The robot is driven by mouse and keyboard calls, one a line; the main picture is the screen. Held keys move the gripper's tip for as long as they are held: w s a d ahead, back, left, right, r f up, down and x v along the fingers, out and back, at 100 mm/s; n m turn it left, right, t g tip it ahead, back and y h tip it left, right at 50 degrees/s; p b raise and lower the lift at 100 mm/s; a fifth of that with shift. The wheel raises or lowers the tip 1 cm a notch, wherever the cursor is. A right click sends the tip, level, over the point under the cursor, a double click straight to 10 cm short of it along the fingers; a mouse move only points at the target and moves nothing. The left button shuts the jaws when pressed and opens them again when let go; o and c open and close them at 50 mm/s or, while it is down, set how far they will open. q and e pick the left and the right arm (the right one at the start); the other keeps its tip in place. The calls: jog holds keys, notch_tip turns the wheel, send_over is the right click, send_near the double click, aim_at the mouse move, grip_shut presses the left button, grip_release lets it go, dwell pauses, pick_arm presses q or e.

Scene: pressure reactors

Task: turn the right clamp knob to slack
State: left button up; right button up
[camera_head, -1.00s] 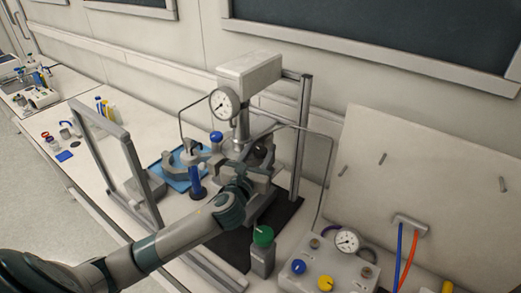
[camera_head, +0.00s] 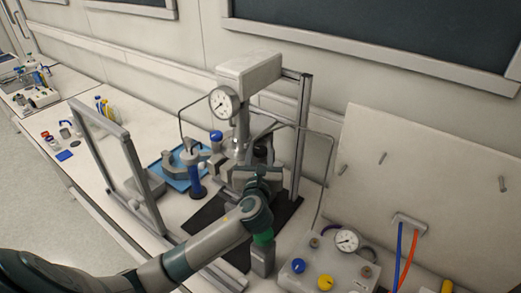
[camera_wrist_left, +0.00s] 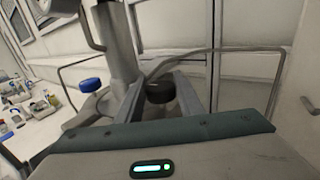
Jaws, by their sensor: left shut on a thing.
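The reactor stand (camera_head: 250,72) carries a round pressure gauge (camera_head: 222,102) above a metal vessel with clamps. One clamp knob is blue (camera_head: 216,137), left of the vessel; it also shows in the left wrist view (camera_wrist_left: 90,84). The right clamp knob is black (camera_head: 260,151) and sits right of the vessel. In the left wrist view the black knob (camera_wrist_left: 160,93) lies between the two fingers. My left gripper (camera_head: 263,163) is at this knob, shut on it; the contact itself is partly hidden. My right gripper is not in view.
A green-topped block (camera_head: 262,258) stands under my left forearm. A control box (camera_head: 330,272) with a gauge and blue and yellow knobs is at lower right. A grey frame (camera_head: 90,160) and a blue tray (camera_head: 178,180) stand to the left. A thin bent tube passes behind the black knob.

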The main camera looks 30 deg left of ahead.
pick_arm(q)
jog(key=n+g+y, duration=0.6)
jog(key=y, duration=0.1)
jog(key=shift+d+n+g+y, duration=0.15)
jog(key=shift+n+g+y, duration=0.15)
jog(key=n+g+y, duration=0.1)
jog(key=g, duration=0.1)
jog(key=n+g+y, duration=0.1)
jog(key=n+g, duration=0.1)
jog(key=g, duration=0.1)
jog(key=shift+w+f+n+b, duration=0.1)
jog(key=shift+n+b, duration=0.2)
jog(key=shift+b, duration=0.05)
jog(key=n+g+y+b, duration=0.1)
jog(key=g, duration=0.2)
jog(key=shift+n, duration=0.4)
jog(key=n+g+b, duration=0.1)
jog(key=g, duration=0.1)
jog(key=shift+f+n+g, duration=0.1)
jog(key=shift+n+g, duration=0.3)
jog(key=n+g+b, duration=0.2)
jog(key=g, duration=0.1)
jog(key=shift+b, duration=0.3)
jog(key=shift+n+g+h+b, duration=0.5)
jog(key=shift+n+g+b, duration=0.2)
jog(key=shift+g, duration=0.4)
